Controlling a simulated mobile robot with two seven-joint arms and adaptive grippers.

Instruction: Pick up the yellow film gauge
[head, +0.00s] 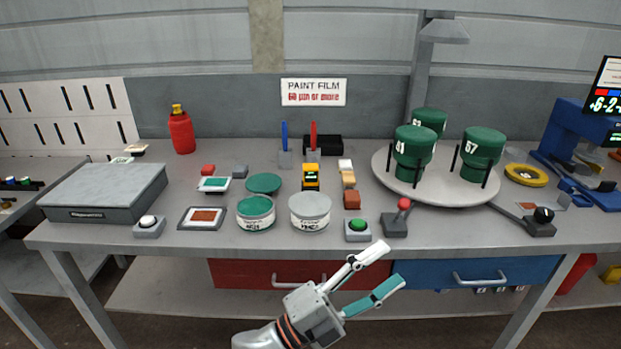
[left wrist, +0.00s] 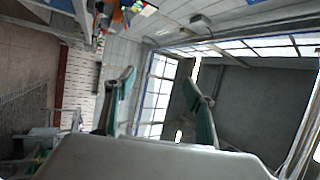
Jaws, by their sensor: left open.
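The yellow film gauge (head: 311,177) stands upright on the workbench, near its middle, with a dark display on its upper part. It stands between a green lid on the left and small blocks on the right. My left gripper (head: 378,266) is in front of the bench's front edge, nearer to me than the gauge and to its right. Its two fingers are spread apart with nothing between them. In the left wrist view the fingers (left wrist: 160,95) are also apart and empty, with walls and windows beyond; I cannot make out the gauge there. My right gripper is not in view.
A turntable (head: 438,190) with green canisters is at the right, a grey flat case (head: 105,192) at the left.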

